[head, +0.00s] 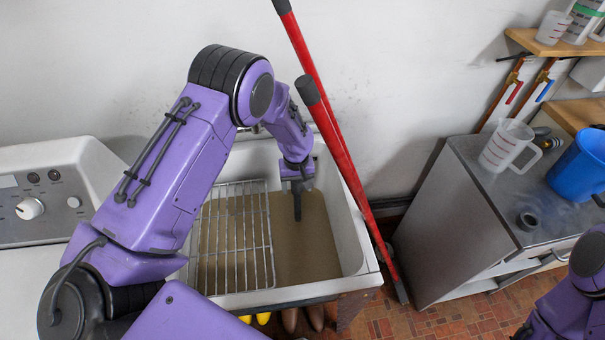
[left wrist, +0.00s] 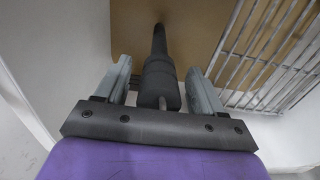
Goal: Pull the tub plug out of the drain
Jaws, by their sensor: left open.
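The tub (head: 355,262) is white and holds brownish water (head: 308,240). My left gripper (head: 297,184) points down into it, right of the wire rack. A dark, slim upright piece, apparently the handle of the tub plug (head: 298,208), reaches from between its fingers down to the water. In the left wrist view my left gripper (left wrist: 160,78) is open, with one finger on each side of the dark plug handle (left wrist: 160,84). I cannot tell whether a finger touches it. The plug's lower end and the drain are hidden. My right gripper is out of view.
A wire rack (head: 233,235) covers the tub's left part; it also shows in the left wrist view (left wrist: 268,50). Red-handled poles (head: 335,130) lean by the tub's right side. A grey cabinet (head: 450,215) at right bears a measuring jug (head: 506,145) and a blue bucket (head: 580,165).

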